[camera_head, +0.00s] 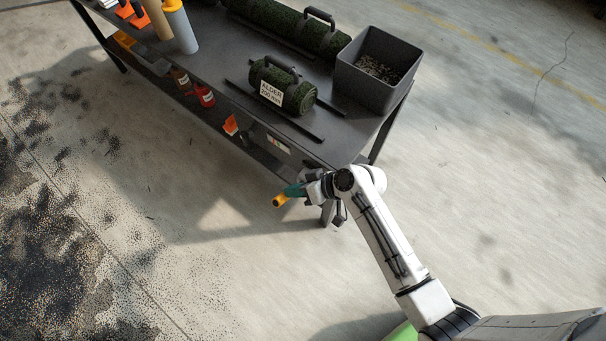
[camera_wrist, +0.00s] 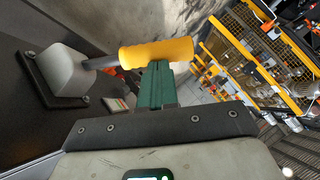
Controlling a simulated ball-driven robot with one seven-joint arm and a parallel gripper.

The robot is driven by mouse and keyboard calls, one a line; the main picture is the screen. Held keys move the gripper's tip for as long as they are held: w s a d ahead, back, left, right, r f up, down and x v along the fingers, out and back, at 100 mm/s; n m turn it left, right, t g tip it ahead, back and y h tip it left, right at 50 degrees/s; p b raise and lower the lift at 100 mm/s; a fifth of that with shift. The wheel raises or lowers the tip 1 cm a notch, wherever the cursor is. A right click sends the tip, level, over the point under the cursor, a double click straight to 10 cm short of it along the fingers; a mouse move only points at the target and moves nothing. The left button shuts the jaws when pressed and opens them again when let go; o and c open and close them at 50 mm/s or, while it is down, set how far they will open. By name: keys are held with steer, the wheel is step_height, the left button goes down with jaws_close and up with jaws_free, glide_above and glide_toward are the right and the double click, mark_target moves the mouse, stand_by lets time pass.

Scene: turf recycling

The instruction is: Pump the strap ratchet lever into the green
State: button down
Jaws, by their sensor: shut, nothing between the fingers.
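The ratchet lever has a yellow grip (camera_wrist: 156,54) on a grey shaft (camera_wrist: 101,62), which runs to a pale rounded housing (camera_wrist: 66,72) on a dark bolted plate in the wrist view. The yellow grip (camera_head: 280,200) also shows near the table's front right corner in the head view. My gripper (camera_wrist: 155,72) has teal fingers, shut and empty. Their tips are right at the yellow grip and overlap its edge in the picture; I cannot tell whether they touch. In the head view my gripper (camera_head: 293,191) is beside the grip. A small striped panel with red and green (camera_wrist: 117,103) is partly visible; its reading is unclear.
The dark table (camera_head: 222,75) holds a strapped turf roll labelled ALDER (camera_head: 291,91), a longer roll (camera_head: 275,22) and a grey bin (camera_head: 375,69). Red bottles (camera_head: 204,96) stand on the lower shelf. Open concrete floor (camera_head: 215,270) lies in front. Yellow-framed fencing (camera_wrist: 250,55) is beyond.

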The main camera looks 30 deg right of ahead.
steer(key=s+a+f+n+h+b, duration=0.1)
steer(key=a+f+h+b, duration=0.1)
steer(key=f, duration=0.6)
steer(key=shift+s+a+n+t+h, duration=0.15)
steer(key=shift+a+n+t+h, duration=0.15)
steer(key=shift+a+h, duration=0.6)
steer(key=shift+a+y, duration=0.25)
steer(key=shift+y, duration=0.05)
steer(key=s+r+p, duration=0.4)
steer(key=s+r, duration=0.3)
steer(key=r, duration=0.4)
steer(key=shift+s+d+p, duration=0.15)
steer(key=shift+s+p, duration=0.05)
steer(key=shift+p, duration=0.1)
